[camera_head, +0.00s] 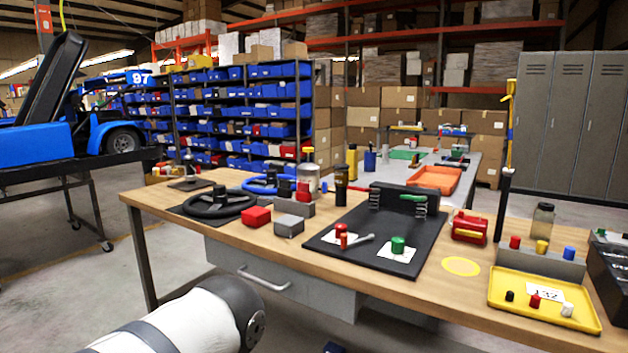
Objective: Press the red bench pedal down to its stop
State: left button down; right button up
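A red block-shaped pad (256,216), which looks like the red bench pedal, sits near the front edge of the wooden workbench (190,221). A similar grey pad (289,225) is just to its right. A low grey block (294,207) stands behind the pads. How the red pad joins it is too small to tell. The red pad's top looks raised above the bench. Nothing touches it. A white and dark link of my arm shows at the bottom, in front of the bench. Neither of my grippers shows.
A black steering wheel (220,202) lies left of the red pad, with a blue wheel (265,184) behind. A black board (353,257) with red and green pieces lies right. A yellow tray (500,295) is at far right. A drawer handle (262,280) sticks out below the benchtop.

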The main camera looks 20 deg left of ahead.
aim_at(369, 190)
jog(key=i+l+u, duration=0.15)
jog(key=i+u, duration=0.2)
jog(key=i+l+u, duration=0.35)
jog(key=j, duration=0.1)
